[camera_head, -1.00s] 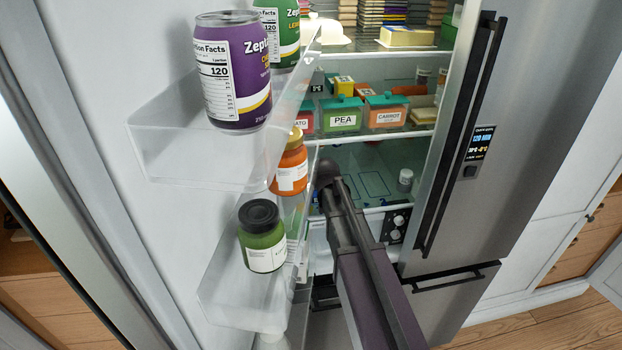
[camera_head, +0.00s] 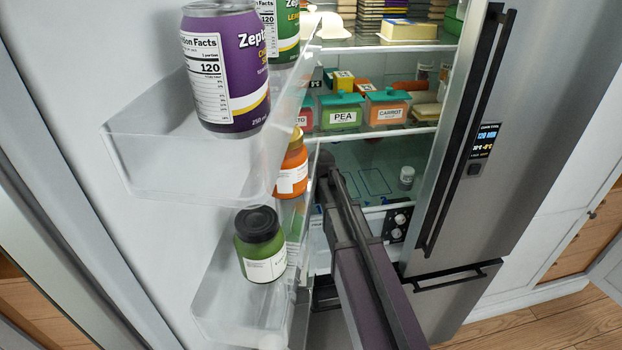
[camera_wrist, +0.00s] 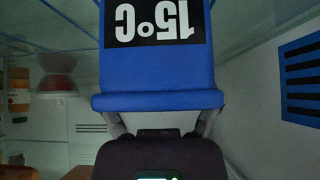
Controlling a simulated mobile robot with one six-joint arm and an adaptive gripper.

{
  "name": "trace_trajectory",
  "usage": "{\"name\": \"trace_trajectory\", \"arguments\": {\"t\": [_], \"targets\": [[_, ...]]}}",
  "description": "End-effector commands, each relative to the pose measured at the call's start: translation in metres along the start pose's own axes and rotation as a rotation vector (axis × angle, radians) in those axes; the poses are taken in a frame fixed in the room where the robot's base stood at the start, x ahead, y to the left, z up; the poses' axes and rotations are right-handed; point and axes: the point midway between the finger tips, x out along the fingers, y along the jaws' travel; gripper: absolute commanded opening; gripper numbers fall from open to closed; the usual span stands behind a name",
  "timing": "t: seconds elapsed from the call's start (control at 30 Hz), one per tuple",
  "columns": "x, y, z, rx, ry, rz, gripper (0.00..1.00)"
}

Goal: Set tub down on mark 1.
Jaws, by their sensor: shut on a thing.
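A blue tub (camera_wrist: 158,78) with a black label reading 15°C, upside down in the wrist view, is held by my gripper (camera_wrist: 163,118). The two grey fingers reach to its left and right sides at the rim end, and the gripper is shut on it. In the head view my arm hides the gripper and most or all of the tub. Thin dark outlined marks (camera_head: 375,182) lie on the fridge's lower glass shelf, just right of my arm.
Door racks (camera_head: 165,175) at left hold a purple can (camera_head: 225,70), an orange jar (camera_head: 291,168) and a green jar (camera_head: 261,245). A small white jar (camera_head: 407,178) stands right of the marks. Labelled bins (camera_head: 341,112) fill the shelf above. The fridge's right door (camera_head: 490,150) bounds the opening.

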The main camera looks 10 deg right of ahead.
Motion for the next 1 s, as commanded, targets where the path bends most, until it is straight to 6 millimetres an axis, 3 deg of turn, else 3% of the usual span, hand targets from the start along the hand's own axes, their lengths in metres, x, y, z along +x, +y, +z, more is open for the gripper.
{"name": "trace_trajectory", "arguments": {"t": [0.7,0.73,0.77,1.0], "targets": [[0.0085,-0.0017,0.0076,-0.002,0.001,-0.001,0.21],[0.0076,-0.0018,0.0070,-0.002,0.000,-0.001,0.91],[0.0074,-0.0018,0.0068,-0.002,0.000,-0.002,1.00],[0.0074,-0.0022,0.0068,-0.002,0.000,-0.002,1.00]]}}
